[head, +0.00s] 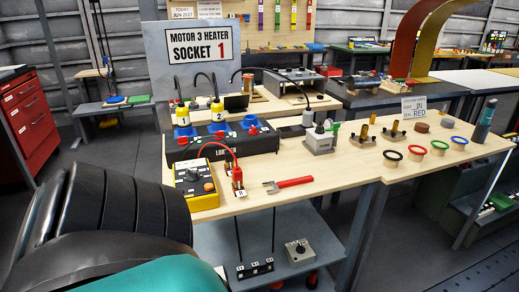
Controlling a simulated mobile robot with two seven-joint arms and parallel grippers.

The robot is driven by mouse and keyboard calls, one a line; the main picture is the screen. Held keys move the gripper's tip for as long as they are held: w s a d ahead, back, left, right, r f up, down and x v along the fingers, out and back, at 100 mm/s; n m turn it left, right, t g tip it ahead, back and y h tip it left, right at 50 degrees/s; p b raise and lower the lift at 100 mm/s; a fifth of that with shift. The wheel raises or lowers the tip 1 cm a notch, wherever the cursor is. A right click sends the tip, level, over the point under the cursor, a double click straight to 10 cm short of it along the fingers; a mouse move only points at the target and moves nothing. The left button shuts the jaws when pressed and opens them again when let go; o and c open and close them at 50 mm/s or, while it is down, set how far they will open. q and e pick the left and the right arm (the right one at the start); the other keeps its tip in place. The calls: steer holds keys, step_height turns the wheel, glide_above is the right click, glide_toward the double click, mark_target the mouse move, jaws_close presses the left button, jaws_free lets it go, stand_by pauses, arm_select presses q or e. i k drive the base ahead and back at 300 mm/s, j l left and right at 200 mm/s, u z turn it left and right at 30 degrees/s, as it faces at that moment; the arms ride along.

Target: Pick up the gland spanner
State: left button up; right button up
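A spanner with a red handle and a grey open jaw (287,184), which looks like the gland spanner, lies flat on the wooden bench top (330,178) near its front edge. Its jaw points left and its handle points right. Nothing touches it. A large black and teal part, probably of my own arm, fills the lower left of the head view. Neither of my grippers shows in the head view.
Left of the spanner are a yellow meter (196,186) with a red lead and a black socket block (190,148). Behind it stands a grey box (319,142). Coloured rings, including a red one (416,151), lie to the right. Bench right of the spanner is clear.

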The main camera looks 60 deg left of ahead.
mark_target(279, 185)
steer(key=k+u, duration=0.1)
steer(key=u, duration=1.55)
